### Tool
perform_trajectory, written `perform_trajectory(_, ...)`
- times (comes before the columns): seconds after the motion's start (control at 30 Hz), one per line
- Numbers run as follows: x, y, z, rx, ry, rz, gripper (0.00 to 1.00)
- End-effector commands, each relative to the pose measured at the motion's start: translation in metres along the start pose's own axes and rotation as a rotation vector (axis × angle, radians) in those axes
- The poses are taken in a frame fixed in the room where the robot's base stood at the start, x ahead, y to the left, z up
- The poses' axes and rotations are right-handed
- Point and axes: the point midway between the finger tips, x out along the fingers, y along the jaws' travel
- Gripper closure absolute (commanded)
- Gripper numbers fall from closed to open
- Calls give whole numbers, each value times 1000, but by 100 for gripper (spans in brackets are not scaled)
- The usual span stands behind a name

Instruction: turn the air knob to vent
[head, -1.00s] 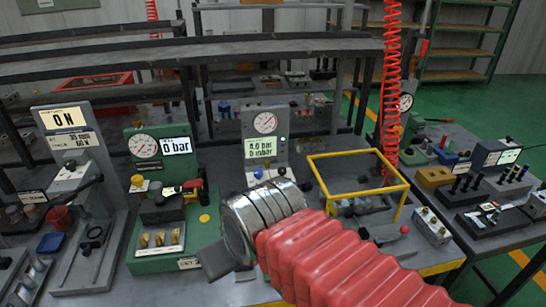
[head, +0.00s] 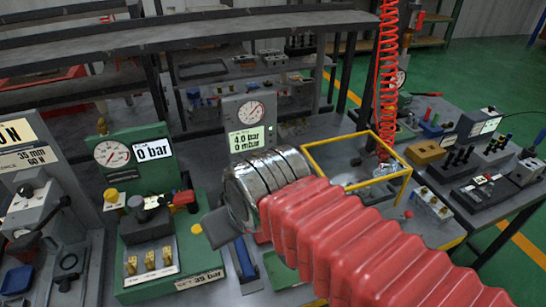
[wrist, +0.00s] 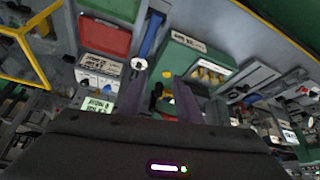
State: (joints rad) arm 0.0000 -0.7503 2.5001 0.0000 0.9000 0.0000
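My gripper (wrist: 160,80) is open and empty in the wrist view, its two dark fingers apart above the bench. In the head view a dark finger (head: 216,229) shows left of my silver wrist. A grey gauge panel (head: 249,118) reads 4.0 bar and 0 mbar. My wrist hides its lower part in the head view. I cannot tell which knob is the air knob. The green gauge station (head: 132,155) reads 0 bar and has a red handle (head: 185,197).
A yellow frame (head: 354,160) stands right of my wrist, beside a hanging red coiled hose (head: 389,70). A grey force stand (head: 38,165) is at far left. Small blocks crowd the right bench. Some bare bench lies around the panels.

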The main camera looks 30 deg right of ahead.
Motion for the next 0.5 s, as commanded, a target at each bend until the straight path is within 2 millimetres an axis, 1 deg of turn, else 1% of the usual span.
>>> perform_trajectory(0.07,0,0,0,0,0,0,67)
perform_trajectory(0.23,-2,2,-5,-5,-5,3,55)
perform_trajectory(0.27,-2,3,-8,-8,-9,4,55)
perform_trajectory(0.37,-3,8,-19,-21,-26,10,55)
perform_trajectory(0.5,-6,22,-44,-50,-62,21,55)
